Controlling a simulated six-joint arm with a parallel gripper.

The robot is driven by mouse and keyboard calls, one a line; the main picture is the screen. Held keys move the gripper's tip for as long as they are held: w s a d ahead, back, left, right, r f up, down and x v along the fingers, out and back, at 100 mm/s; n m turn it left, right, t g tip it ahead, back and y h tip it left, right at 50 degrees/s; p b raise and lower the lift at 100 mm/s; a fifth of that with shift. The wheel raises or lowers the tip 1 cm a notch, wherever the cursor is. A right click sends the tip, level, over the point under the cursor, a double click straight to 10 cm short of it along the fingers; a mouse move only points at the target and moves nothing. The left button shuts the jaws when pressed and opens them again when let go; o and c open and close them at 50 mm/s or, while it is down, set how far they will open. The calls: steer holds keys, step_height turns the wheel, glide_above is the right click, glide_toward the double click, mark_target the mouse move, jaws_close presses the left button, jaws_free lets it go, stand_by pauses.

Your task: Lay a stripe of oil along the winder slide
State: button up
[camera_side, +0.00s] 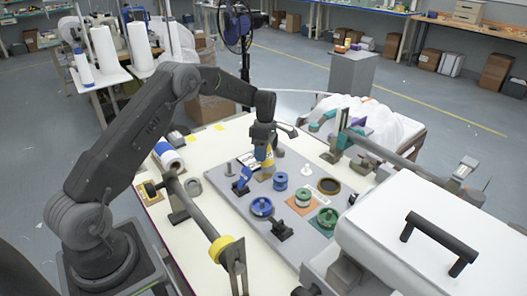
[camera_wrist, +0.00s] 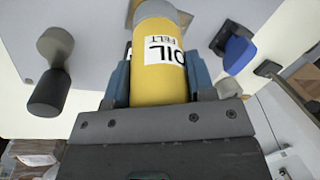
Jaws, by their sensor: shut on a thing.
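My gripper (camera_side: 263,148) is over the grey board (camera_side: 235,205) in the side view, pointing down. It is shut on a yellow oil bottle with a grey end and a white label reading OIL FELT. In the wrist view my gripper (camera_wrist: 158,82) has a blue-grey finger on each side of the yellow oil bottle (camera_wrist: 150,92). In the side view the bottle (camera_side: 266,171) shows below the fingers, low over the board. I cannot tell whether its tip touches anything. I cannot tell for sure which part is the winder slide.
On the board stand a blue clip (camera_side: 241,181), blue spools (camera_side: 261,207), green spools (camera_side: 327,217) and a dark round dish (camera_side: 328,186). A bar with a yellow collar (camera_side: 221,247) is at the front. A white machine (camera_side: 425,240) fills the right front.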

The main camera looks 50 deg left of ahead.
steer(key=shift+f, duration=0.5)
stand_by(0.6)
steer(key=shift+r, duration=0.15)
steer(key=shift+a, duration=0.1)
steer(key=shift+a, duration=0.7)
steer(key=shift+s+d, duration=0.1)
steer(key=shift+s, duration=0.5)
steer(key=shift+d+f, duration=0.25)
steer(key=shift+d, duration=0.55)
